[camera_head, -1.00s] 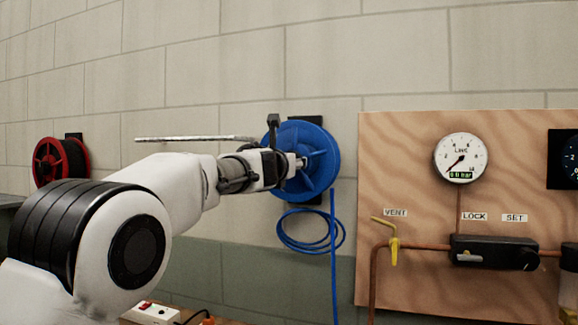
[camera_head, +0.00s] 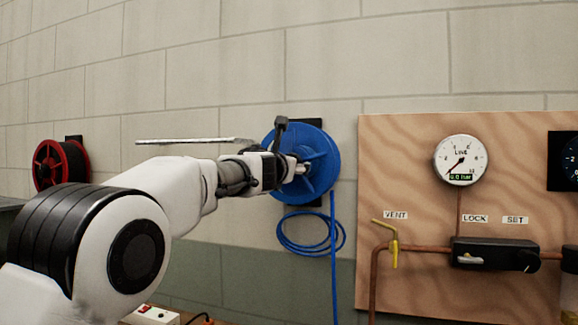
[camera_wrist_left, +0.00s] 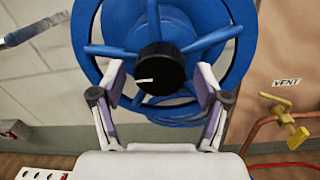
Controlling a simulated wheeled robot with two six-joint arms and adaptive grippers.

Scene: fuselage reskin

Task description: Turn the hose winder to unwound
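The hose winder (camera_head: 318,150) is a blue spoked reel on the wall, with blue hose (camera_head: 312,236) hanging in loops below it. In the left wrist view, the reel (camera_wrist_left: 235,48) has a black centre knob (camera_wrist_left: 160,68) with a white mark pointing left. My left gripper (camera_head: 297,168) is at the reel's hub. In the left wrist view, its fingers (camera_wrist_left: 161,78) stand apart, one on each side of the knob, with visible gaps to it. My arm hides the reel's left part in the head view. My right gripper is not in view.
A wooden panel (camera_head: 420,290) on the right carries a gauge (camera_head: 461,160), a yellow vent valve (camera_head: 394,250), copper pipe and a black regulator (camera_head: 493,254). A red-and-black reel (camera_head: 60,163) hangs at far left. A white power strip (camera_head: 150,315) lies below.

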